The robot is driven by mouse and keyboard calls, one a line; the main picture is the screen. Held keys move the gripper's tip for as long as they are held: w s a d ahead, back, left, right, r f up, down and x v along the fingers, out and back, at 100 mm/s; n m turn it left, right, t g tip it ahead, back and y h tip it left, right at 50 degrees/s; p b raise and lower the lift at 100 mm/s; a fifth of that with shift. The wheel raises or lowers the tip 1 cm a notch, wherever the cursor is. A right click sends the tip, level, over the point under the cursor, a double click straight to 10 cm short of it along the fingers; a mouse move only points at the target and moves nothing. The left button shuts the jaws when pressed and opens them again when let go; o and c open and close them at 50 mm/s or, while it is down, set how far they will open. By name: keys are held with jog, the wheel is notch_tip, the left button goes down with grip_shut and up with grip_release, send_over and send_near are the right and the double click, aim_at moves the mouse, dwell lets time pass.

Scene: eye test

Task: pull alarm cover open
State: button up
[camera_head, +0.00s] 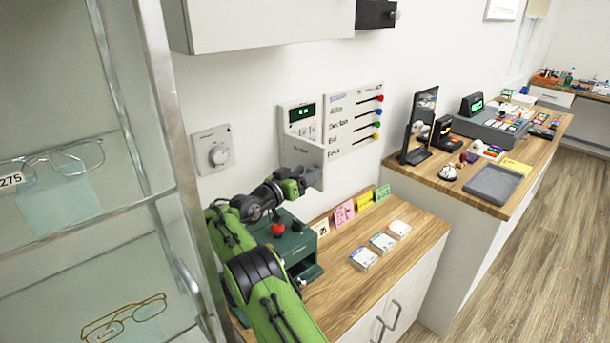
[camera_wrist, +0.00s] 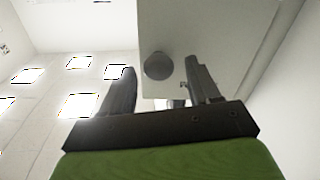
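The white alarm panel (camera_head: 299,112) with a green lit display is on the wall in the head view. Its pale cover (camera_head: 304,150) sits at the panel's lower part and appears to stand out from the wall, tilted. My gripper (camera_head: 312,178) is at the cover's lower edge, pointing right. In the wrist view a pale plate (camera_wrist: 205,30), probably the cover, fills the upper middle, with a round dark knob (camera_wrist: 158,65) on it. My gripper's fingers are apart on either side of the knob, with gaps showing. I cannot tell whether they touch the plate.
A dial plate (camera_head: 213,149) is on the wall to the left. A board with coloured knobs (camera_head: 354,120) is right of the panel. A green machine with a red knob (camera_head: 291,247) stands under my arm. A glass cabinet (camera_head: 150,120) is close at left; an upper cabinet (camera_head: 262,22) hangs above.

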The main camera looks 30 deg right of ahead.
notch_tip(320, 180, up, 10)
jog(key=p, duration=0.7)
jog(key=shift+p, duration=0.35)
jog(key=shift+c, duration=0.3)
